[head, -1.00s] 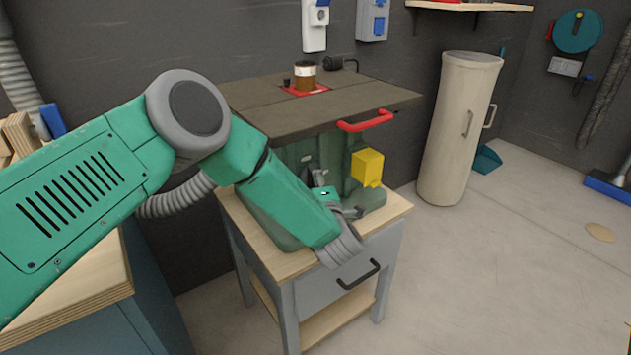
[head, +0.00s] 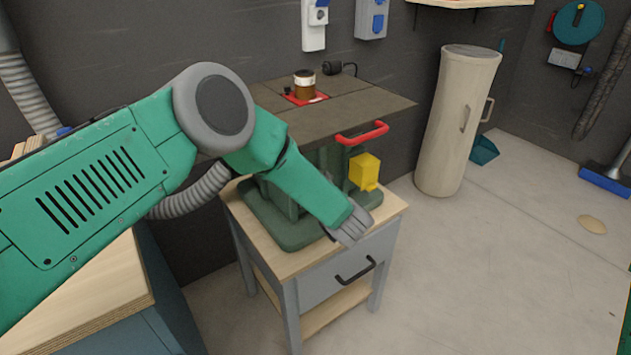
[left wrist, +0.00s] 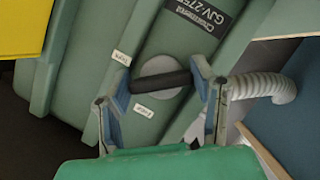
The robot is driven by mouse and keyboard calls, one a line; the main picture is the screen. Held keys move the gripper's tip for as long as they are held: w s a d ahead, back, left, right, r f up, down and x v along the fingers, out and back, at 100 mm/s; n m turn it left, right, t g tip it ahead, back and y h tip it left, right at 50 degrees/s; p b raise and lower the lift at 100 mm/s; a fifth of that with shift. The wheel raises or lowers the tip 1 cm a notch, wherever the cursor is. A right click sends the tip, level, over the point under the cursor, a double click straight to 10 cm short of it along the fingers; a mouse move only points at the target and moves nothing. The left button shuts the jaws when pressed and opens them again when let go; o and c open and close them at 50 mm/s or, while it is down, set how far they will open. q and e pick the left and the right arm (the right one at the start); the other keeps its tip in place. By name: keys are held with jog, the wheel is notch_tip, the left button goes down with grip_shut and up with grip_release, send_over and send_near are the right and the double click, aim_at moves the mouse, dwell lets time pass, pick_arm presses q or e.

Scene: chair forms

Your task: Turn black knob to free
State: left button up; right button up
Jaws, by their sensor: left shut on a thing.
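The black knob (left wrist: 161,83) is a dark bar on a round grey disc on the green machine front, tilted slightly up to the right in the left wrist view. Two small white labels (left wrist: 122,58) sit near it; I cannot read them surely. My left gripper (left wrist: 160,74) is shut on the knob, one blue-grey finger at each end of the bar. In the head view the left gripper (head: 349,228) is in front of the machine's base, and my arm hides the knob. My right gripper is not in view.
The green machine (head: 284,232) stands on a small wooden-topped cabinet (head: 390,207). A yellow box (head: 364,171) is close on the right. A workbench (head: 95,290) is at left; floor at right is mostly clear.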

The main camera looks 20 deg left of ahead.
pick_arm(q)
jog(key=shift+w+a+r+m+g+y+p, duration=0.15)
jog(key=shift+a+m+g+y, duration=0.1)
jog(key=shift+m+g, duration=0.25)
jog(key=shift+a+r+m+g+y+p, duration=0.15)
jog(key=shift+m+g+y, duration=0.15)
jog(key=shift+m, duration=0.4)
jog(key=shift+d+m+g+y+b, duration=0.1)
jog(key=shift+m+g+y+b, duration=0.3)
jog(key=shift+m+g, duration=0.7)
jog(key=shift+w+m, duration=0.1)
jog(key=shift+m, duration=0.3)
jog(key=o, duration=1.2)
jog(key=shift+c, duration=0.2)
jog(key=shift+d+f+t, duration=0.1)
jog(key=shift+f+t, duration=0.05)
jog(key=shift+t, duration=0.15)
